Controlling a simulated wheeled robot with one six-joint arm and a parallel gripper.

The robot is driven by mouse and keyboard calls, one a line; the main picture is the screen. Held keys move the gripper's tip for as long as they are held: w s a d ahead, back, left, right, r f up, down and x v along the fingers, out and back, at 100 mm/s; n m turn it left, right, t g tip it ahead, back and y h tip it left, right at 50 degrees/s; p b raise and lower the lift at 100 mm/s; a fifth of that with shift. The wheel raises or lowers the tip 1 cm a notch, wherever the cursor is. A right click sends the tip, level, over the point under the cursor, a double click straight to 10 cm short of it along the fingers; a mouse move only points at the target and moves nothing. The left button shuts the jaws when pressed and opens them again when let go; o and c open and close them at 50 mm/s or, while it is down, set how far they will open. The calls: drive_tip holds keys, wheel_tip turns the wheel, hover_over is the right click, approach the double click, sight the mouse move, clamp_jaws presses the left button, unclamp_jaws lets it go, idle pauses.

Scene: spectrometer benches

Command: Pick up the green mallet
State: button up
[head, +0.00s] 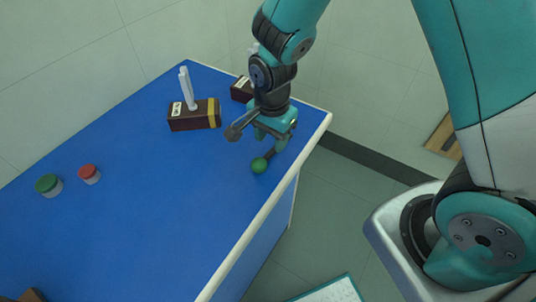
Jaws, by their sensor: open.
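The green mallet (260,165) lies on the blue bench top near its right edge; its round green head shows, and a short dark piece of handle runs up and right from it. My gripper (273,142) is at the mallet, with its fingers pointing down around or just above the handle side. The jaws are open. The rest of the handle is hidden behind my gripper, and I cannot tell whether the fingers touch it.
A dark box with a yellow band and a white upright piece (194,115) stands left of my gripper. A similar box (241,90) is partly hidden behind my arm. Green-lidded (48,185) and red-lidded (89,174) jars stand at left. The middle of the blue bench (150,225) is clear.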

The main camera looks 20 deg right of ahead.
sight(271, 151)
drive_tip(key=f, duration=0.2)
drive_tip(key=f+p, duration=0.1)
drive_tip(key=f, duration=0.2)
drive_tip(key=shift+w+d, duration=0.1)
drive_tip(key=shift+w, duration=0.1)
drive_tip(key=shift+c, duration=0.4)
clamp_jaws()
